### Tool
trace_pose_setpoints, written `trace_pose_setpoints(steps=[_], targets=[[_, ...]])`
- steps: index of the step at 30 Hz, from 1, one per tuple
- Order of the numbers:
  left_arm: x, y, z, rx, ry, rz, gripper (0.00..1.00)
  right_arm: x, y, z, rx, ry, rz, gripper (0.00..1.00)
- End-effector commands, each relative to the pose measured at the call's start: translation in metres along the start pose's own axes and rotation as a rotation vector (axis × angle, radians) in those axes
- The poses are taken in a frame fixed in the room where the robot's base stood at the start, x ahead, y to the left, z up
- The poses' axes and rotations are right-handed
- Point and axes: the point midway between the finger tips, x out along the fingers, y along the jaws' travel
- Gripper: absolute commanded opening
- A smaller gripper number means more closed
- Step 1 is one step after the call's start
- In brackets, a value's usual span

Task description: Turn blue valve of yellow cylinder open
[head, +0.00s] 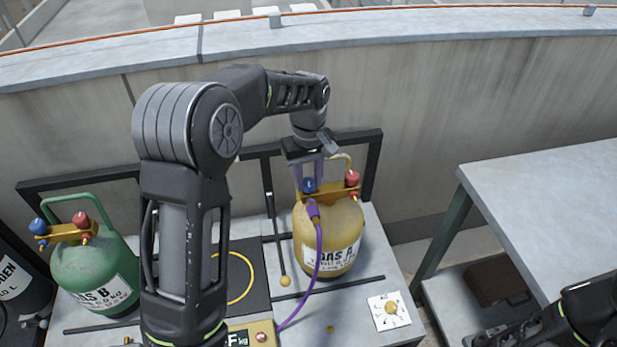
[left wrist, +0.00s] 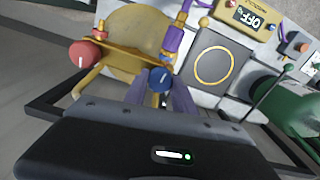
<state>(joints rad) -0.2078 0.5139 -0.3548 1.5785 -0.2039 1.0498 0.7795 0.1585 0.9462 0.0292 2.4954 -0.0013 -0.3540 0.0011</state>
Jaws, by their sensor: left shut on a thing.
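The yellow cylinder (head: 330,240) stands upright on the bench with a brass valve block on top. Its blue valve (head: 309,185) is on the left of the block and its red valve (head: 352,178) on the right. My left gripper (head: 309,178) reaches down from above and is shut on the blue valve. In the left wrist view the blue valve (left wrist: 160,80) sits between the tips of the two purple-grey fingers (left wrist: 162,92). A purple hose (head: 319,245) runs from the block beside the blue valve. My right gripper is not in view; only part of that arm shows at lower right.
A green cylinder (head: 95,265) with its own blue and red valves stands at left. A scale with a yellow ring (head: 240,278) lies between the cylinders. A dark frame rail (head: 372,165) runs behind. A grey table (head: 550,205) stands at right.

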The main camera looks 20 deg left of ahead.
Motion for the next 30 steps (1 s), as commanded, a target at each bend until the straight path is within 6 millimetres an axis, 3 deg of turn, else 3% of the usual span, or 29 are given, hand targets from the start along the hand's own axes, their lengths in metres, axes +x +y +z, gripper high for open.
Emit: trace_pose_setpoints(steps=[9,23,24,30], targets=[[-0.0014,0.0007,-0.0009,-0.126,0.003,0.003,0.00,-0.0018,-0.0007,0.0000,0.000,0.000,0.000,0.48],[-0.0012,0.0006,-0.0011,-0.144,0.003,0.003,0.00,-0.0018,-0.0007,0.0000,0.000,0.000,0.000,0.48],[-0.0012,0.0007,-0.0011,-0.144,0.003,0.004,0.34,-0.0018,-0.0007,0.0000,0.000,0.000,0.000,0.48],[-0.0007,0.0004,-0.0006,-0.143,0.002,0.002,0.50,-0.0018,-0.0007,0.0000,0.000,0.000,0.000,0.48]])
